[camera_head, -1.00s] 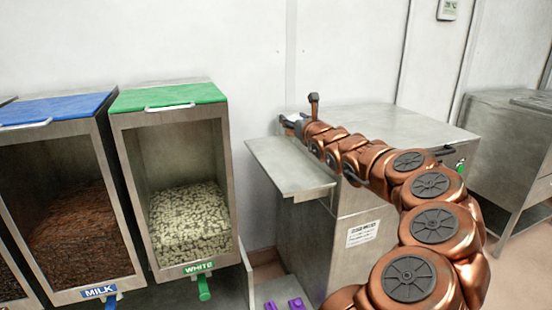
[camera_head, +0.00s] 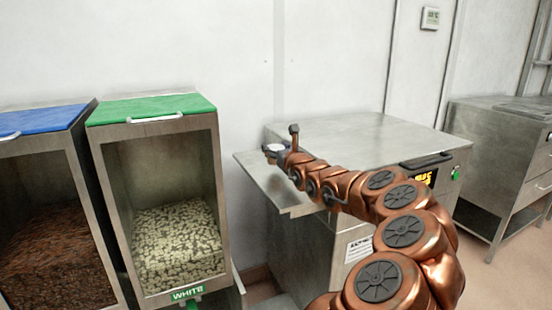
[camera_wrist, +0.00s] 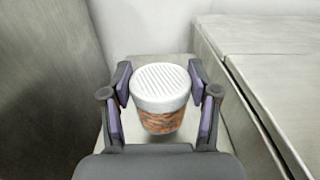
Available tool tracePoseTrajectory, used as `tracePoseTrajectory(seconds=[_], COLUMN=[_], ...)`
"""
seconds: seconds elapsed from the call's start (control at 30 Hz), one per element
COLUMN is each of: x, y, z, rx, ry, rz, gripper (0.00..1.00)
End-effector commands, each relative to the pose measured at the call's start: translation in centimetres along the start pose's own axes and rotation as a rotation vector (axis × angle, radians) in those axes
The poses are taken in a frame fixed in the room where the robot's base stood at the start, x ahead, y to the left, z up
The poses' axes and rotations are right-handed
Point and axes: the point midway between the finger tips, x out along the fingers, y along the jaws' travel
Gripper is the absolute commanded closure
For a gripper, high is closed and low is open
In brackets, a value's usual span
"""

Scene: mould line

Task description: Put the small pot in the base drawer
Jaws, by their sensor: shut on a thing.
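The small pot (camera_wrist: 160,110) has a ribbed white lid and a brown patterned side. It is upright between the two fingers of my gripper (camera_wrist: 162,100) in the wrist view, and the fingers are shut on it. In the head view my gripper (camera_head: 276,150) is over the steel side shelf (camera_head: 262,182), beside the machine; the pot is mostly hidden there by my arm. I cannot tell whether the pot touches the shelf. I cannot make out a base drawer for certain.
A steel machine (camera_head: 345,128) with a small display (camera_head: 425,178) and a green knob stands right of the shelf. Bins of white (camera_head: 178,240) and milk pieces (camera_head: 55,250) stand at left. A steel cabinet (camera_head: 505,150) is at right. A wall rises behind.

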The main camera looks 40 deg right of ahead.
Motion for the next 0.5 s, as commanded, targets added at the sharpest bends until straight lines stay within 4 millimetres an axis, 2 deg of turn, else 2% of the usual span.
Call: tracePoseTrajectory(seconds=[0.03, 0.17, 0.5], x=[0.0, 0.0, 0.0], y=[-0.1, -0.1, 0.0], z=[-1.1, -2.4, -2.6], rx=[0.001, 0.001, 0.001], ry=[0.004, -0.002, -0.004], rz=[-0.001, -0.002, 0.0], gripper=[0.85, 0.85, 0.85])
